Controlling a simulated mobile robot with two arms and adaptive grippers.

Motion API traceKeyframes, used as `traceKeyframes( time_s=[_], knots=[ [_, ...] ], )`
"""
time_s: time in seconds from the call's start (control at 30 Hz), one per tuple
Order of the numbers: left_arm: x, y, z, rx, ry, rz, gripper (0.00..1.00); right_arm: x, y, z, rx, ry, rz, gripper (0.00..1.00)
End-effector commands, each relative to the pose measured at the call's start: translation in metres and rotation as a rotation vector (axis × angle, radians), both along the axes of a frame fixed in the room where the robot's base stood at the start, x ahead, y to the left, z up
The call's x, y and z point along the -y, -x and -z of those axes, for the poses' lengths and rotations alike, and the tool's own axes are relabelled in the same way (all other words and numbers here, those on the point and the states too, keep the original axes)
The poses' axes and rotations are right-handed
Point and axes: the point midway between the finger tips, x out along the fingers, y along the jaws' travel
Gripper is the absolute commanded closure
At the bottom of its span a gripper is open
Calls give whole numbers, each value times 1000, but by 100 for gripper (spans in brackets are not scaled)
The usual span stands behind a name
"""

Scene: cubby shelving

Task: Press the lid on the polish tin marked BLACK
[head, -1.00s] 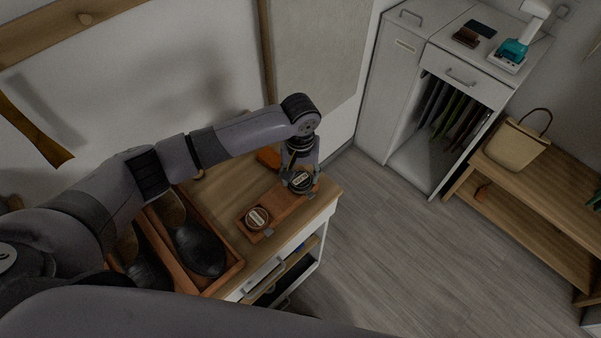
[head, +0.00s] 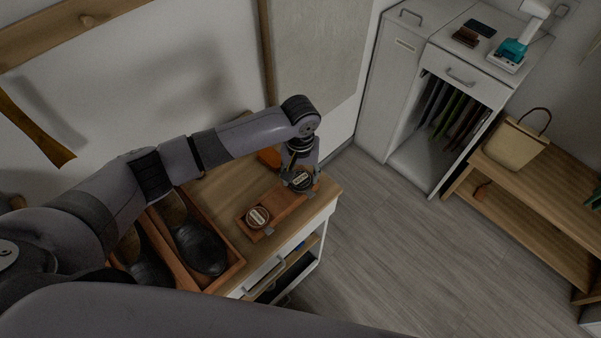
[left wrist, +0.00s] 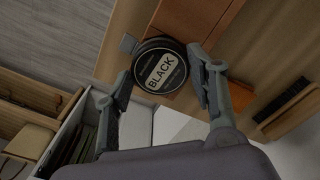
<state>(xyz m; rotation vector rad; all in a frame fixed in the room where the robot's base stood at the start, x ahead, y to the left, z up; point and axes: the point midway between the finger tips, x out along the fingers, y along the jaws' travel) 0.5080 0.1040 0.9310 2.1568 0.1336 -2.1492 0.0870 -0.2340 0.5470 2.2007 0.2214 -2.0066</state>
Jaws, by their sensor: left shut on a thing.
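A round black disc marked BLACK (left wrist: 161,71), the polish lid or tin top, sits at the front right end of an orange-brown block (head: 283,209). It shows dark in the head view (head: 302,182). My left gripper (head: 303,178) points down at it, and its fingers lie on either side of the disc in the left wrist view (left wrist: 160,76), shut on it. I cannot tell whether a tin body is seated beneath it. A second round tin with a pale label (head: 258,217) sits at the block's other end. My right gripper is out of view.
The wooden-topped cabinet (head: 232,180) has an orange-brown shoe box (head: 232,274) with dark shoes to the left. An orange item (head: 270,158) lies behind the block, and a brush (left wrist: 285,100) shows in the wrist view. Open floor lies to the right.

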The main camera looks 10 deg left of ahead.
Motion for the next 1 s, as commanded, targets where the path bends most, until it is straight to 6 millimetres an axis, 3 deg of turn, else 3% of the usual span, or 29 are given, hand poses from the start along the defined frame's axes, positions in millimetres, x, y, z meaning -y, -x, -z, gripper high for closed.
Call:
traceKeyframes(
  time_s=[0.97,1.0],
  knots=[
    [0,0,0,0,0,0,60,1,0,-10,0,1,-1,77],
    [0,0,0,0,0,0,47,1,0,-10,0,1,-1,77]
  ],
)
